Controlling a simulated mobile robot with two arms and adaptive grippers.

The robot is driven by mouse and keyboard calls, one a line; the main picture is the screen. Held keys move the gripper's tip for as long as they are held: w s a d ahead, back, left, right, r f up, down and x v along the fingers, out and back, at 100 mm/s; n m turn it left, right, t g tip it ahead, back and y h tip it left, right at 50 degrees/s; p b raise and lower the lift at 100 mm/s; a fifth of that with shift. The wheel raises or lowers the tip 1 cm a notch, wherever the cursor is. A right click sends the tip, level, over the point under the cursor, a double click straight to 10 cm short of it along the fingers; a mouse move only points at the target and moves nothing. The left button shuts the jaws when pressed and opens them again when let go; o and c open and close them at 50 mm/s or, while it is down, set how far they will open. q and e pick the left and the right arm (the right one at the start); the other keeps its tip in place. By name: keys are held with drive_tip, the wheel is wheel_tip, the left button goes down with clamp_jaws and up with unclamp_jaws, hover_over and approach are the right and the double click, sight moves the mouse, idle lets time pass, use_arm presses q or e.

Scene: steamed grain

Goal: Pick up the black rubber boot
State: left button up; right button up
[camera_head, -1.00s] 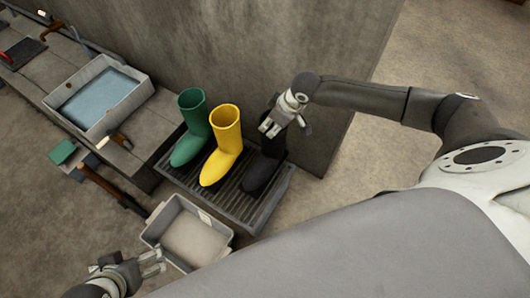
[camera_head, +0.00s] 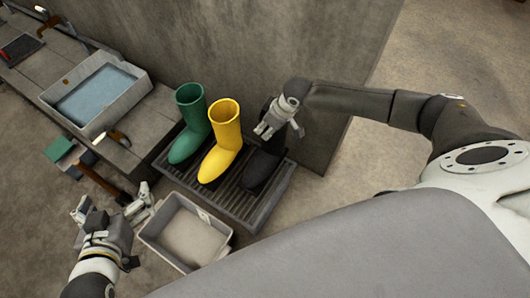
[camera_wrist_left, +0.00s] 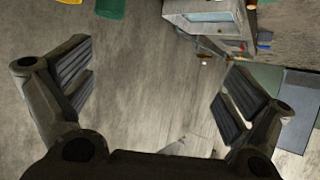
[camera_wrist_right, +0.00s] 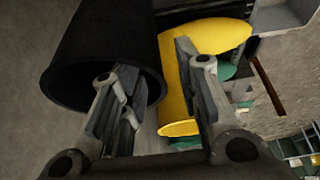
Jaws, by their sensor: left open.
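The black rubber boot (camera_head: 262,168) stands at the right end of the boot rack, with its upper part partly hidden by my right gripper (camera_head: 268,131). In the right wrist view the boot's dark shaft and round opening (camera_wrist_right: 105,55) fill the left side. My right gripper's fingers (camera_wrist_right: 158,95) are apart there. The left finger overlaps the boot's opening in the picture, and the boot's near rim appears between the fingers. I cannot tell whether they touch it. My left gripper (camera_head: 112,202) is open and empty above the floor, left of the grey bin.
A yellow boot (camera_head: 222,145) and a green boot (camera_head: 188,135) stand left of the black boot on the slatted rack (camera_head: 228,200). The grey bin (camera_head: 190,238) stands in front. A wall (camera_head: 240,50) rises behind. A water basin (camera_head: 98,95) is on the left counter.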

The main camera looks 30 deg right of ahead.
drive_tip(key=shift+w+a+f, duration=0.1)
drive_tip(key=shift+w+f, duration=0.1)
drive_tip(key=shift+f, duration=0.2)
use_arm(q)
drive_tip(key=shift+w+d+r+t, duration=0.25)
drive_tip(key=shift+w+r+t, duration=0.3)
drive_tip(key=shift+r, duration=0.25)
use_arm(e)
clamp_jaws()
drive_tip(key=shift+r, duration=0.1)
